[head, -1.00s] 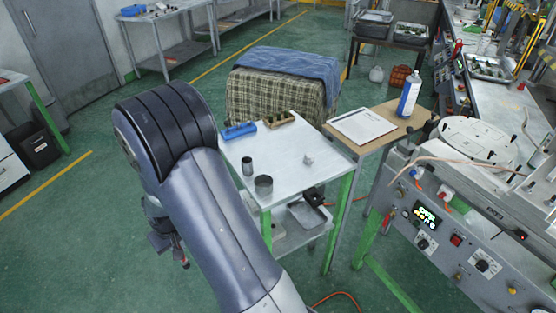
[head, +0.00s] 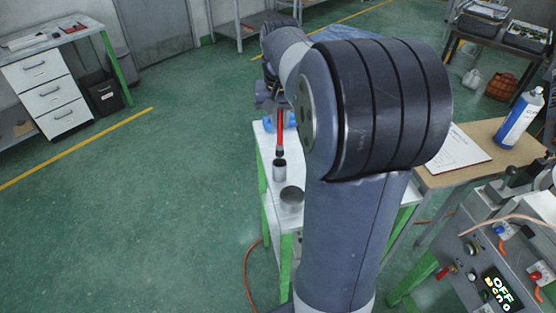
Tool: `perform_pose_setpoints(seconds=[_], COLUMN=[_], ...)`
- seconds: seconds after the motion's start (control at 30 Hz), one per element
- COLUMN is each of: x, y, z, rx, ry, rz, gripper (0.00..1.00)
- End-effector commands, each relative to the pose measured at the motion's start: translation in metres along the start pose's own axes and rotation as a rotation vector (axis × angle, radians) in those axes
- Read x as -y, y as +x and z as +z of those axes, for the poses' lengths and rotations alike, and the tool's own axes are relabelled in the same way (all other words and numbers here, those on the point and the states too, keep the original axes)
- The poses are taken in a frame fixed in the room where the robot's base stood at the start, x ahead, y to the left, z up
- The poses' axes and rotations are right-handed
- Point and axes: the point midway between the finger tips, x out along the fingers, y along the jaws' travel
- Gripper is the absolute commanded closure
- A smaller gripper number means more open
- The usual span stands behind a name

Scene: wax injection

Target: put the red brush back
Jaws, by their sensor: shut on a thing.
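The red brush (head: 279,130) hangs upright, red handle up and dark end down. My gripper (head: 278,106) is shut on its upper part, partly hidden by my arm. The brush's dark lower end is at the mouth of a small metal cup (head: 279,174) on the white table (head: 267,142). I cannot tell whether the tip is inside the cup or just above or behind it.
A wider metal cup (head: 291,199) stands just in front of the small one. A blue holder (head: 270,127) is behind, partly hidden. My arm covers most of the tabletop. A clipboard (head: 458,149) and a spray bottle (head: 519,120) are to the right.

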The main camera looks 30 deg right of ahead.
Motion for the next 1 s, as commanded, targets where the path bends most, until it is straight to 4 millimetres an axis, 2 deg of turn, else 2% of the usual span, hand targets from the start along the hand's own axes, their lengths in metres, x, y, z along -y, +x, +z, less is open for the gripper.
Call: perform_pose_setpoints(seconds=[0.13, 0.53, 0.97, 1.0], x=[0.000, 0.000, 0.001, 0.001], y=[0.029, 0.077, 0.086, 0.085], z=[0.005, 0.012, 0.013, 0.013], rx=[0.005, 0.003, 0.001, 0.000], ry=[-0.001, -0.002, -0.002, -0.002], rz=[0.001, 0.000, 0.000, 0.000], gripper=[1.00, 1.00, 1.00, 0.85])
